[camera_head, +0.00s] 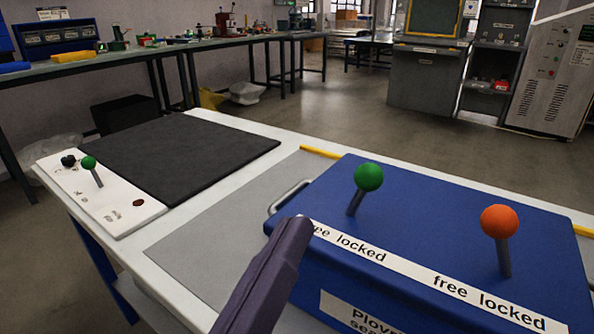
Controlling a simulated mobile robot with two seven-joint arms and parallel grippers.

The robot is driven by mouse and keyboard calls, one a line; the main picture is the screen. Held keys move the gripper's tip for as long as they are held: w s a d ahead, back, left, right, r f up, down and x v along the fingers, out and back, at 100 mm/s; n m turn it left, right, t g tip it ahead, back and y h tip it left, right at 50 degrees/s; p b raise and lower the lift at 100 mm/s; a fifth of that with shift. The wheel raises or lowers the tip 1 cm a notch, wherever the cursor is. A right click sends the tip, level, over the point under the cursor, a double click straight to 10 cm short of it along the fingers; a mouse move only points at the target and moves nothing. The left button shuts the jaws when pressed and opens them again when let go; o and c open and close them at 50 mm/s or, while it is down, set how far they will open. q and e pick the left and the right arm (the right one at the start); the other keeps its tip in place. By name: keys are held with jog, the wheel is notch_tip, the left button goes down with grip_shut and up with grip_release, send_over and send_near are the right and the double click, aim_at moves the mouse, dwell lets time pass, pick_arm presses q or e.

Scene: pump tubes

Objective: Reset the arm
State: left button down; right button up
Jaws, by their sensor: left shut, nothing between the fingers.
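My left gripper (290,232) comes in from the bottom, dark and seen from behind, shut and empty. Its tip shows in front of the left end of the blue box (430,225); I cannot tell if it touches the box. A green-knobbed lever (368,178) and an orange-knobbed lever (500,222) stand on the box, each behind a "free locked" label. The green lever leans a little and the orange one is near upright. My right gripper is not in view.
The box stands on a white table (235,126) with a grey mat and a black pad (180,155). A white panel (110,200) with a small green-knobbed lever (91,165) lies at the left. Benches and cabinets stand behind. The pad is clear.

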pick_arm(q)
jog(key=shift+s+a+f, duration=0.1)
jog(key=shift+s, duration=0.25)
